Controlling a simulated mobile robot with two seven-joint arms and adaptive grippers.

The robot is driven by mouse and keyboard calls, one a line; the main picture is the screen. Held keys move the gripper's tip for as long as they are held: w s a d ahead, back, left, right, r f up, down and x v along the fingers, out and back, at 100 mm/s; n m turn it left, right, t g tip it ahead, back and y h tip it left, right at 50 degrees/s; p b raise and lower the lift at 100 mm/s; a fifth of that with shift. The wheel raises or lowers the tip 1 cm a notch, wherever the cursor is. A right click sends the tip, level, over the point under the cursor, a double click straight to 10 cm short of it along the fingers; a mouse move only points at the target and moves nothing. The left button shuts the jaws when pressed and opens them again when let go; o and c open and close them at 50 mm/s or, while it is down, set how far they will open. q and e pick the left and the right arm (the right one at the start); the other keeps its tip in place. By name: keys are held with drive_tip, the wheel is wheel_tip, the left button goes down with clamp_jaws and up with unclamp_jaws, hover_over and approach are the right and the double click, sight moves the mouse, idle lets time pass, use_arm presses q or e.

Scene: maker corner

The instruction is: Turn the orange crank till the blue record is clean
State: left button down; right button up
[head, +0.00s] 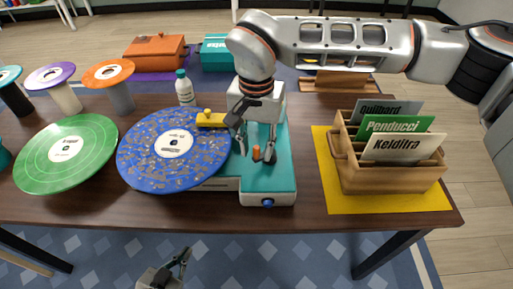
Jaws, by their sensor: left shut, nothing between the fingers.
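The blue record (133,152) lies flat on a white and teal cleaning machine (282,178), with grey-brown specks over much of its surface. A yellow piece (208,117) lies across the record's upper right edge. The small orange crank knob (256,152) stands on the teal top, right of the record. My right gripper (256,157) reaches down over the machine from above, its fingers apart on either side of the knob. Whether they touch it is hard to tell. My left gripper (184,262) is shut and empty, low in front of the table.
A green record (30,160) lies left of the blue one. A white bottle (184,88) stands behind. A wooden crate (390,179) with labelled cards sits on a yellow mat (425,199) at right. Several capped stands (122,97) line the back left. Table (100,208) front is clear.

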drive_tip(key=shift+f, duration=0.45)
clamp_jaws()
drive_tip(key=shift+r, duration=0.1)
